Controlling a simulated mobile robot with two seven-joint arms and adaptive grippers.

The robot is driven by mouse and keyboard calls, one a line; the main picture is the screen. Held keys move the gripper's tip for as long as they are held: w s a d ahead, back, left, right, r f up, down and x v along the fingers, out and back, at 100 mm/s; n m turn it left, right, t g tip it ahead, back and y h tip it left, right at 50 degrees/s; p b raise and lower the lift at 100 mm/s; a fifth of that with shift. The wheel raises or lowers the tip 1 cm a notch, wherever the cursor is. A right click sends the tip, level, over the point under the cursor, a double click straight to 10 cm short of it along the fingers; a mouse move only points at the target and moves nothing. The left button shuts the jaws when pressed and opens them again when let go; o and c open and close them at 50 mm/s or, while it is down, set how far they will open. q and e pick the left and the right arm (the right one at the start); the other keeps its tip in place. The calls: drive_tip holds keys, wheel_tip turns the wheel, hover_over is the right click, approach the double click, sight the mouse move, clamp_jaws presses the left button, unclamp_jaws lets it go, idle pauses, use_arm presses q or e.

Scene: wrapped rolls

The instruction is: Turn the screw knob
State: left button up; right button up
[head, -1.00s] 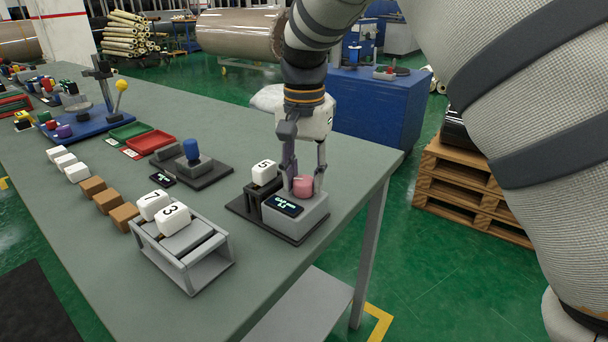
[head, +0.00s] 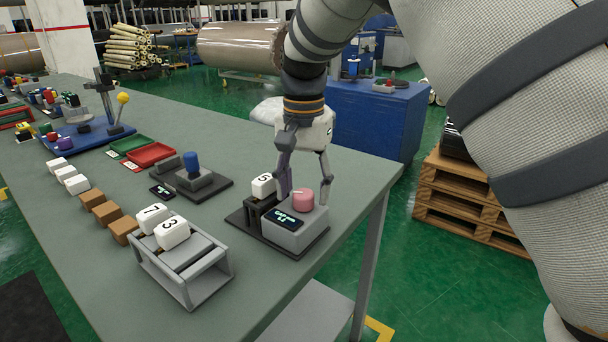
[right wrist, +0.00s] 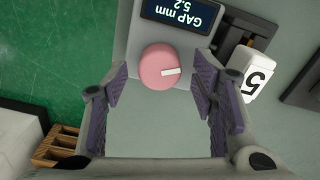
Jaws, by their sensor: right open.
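The pink screw knob (head: 303,200) sits on top of a grey device with a dark display (head: 284,219). In the right wrist view the knob (right wrist: 160,67) is round with a white mark pointing right, and the display (right wrist: 182,14) reads "GAP mm 5.2". My right gripper (head: 304,198) is open, its fingers on either side of the knob in the head view. In the right wrist view the fingers (right wrist: 160,95) are spread wide with gaps to the knob, which lies slightly beyond the fingertips. My left gripper is not in view.
A white block marked 5 (head: 263,186) stands in the device beside the knob. A grey rack (head: 192,282) holds blocks 7 and 3. A blue-knobbed device (head: 192,172) sits further left. The table's right edge is close.

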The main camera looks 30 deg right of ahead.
sight(304, 192)
wheel_tip(304, 192, up, 11)
drive_tip(key=shift+r, duration=0.2)
idle(0.3)
